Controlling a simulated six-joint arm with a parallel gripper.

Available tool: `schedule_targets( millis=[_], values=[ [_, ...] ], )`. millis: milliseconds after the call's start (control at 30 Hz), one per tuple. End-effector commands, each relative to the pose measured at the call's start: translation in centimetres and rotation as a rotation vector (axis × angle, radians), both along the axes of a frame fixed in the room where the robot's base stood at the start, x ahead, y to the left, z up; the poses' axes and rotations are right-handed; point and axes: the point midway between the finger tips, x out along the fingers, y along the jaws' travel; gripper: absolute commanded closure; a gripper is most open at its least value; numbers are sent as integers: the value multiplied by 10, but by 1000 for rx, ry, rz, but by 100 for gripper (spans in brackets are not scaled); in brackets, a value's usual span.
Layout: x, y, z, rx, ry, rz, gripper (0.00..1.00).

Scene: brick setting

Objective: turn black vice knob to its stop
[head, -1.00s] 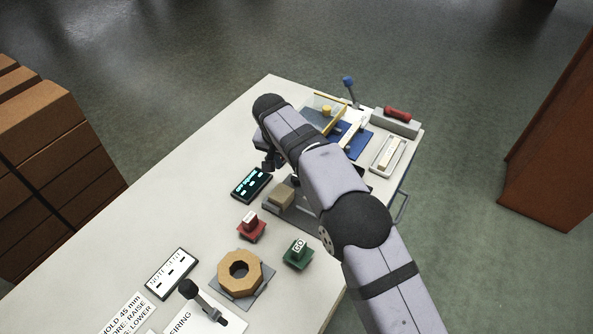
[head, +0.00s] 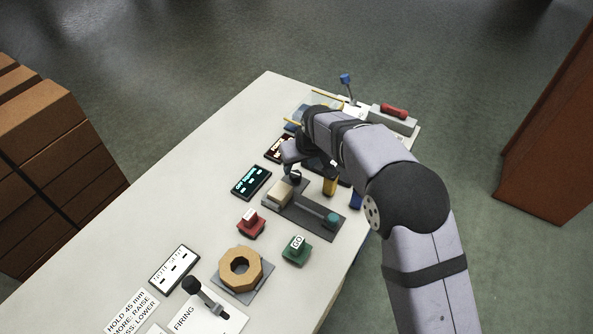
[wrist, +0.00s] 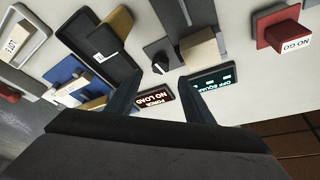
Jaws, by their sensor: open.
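The black vice knob (wrist: 160,65) shows in the wrist view beside a beige block (wrist: 203,48) on the grey vice base (wrist: 171,14). In the head view the knob (head: 295,177) is a small dark shape, partly covered by my gripper. The vice base (head: 311,217) also carries a teal cylinder (head: 332,219) at its near end. My gripper (wrist: 160,82) is open, with one finger on each side of the knob in the wrist view. It looks empty. I cannot tell whether the fingers touch the knob or stay above it.
An "OFF SQUARE" display (head: 250,182) and a "NO LOAD" display (wrist: 153,99) lie close by. A red NO GO block (head: 251,223), a green GO block (head: 296,250) and a wooden ring (head: 240,269) stand nearer. A yellow-topped piece (wrist: 112,30) stands left in the wrist view. The left tabletop is clear.

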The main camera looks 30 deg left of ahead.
Motion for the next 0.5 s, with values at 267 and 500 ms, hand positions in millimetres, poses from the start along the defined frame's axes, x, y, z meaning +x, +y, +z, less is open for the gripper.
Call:
schedule_targets(
  millis=[267,500],
  values=[
    [7,9,-30,-3,2,0,53],
    [12,17,-52,-2,2,-1,53]
  ],
)
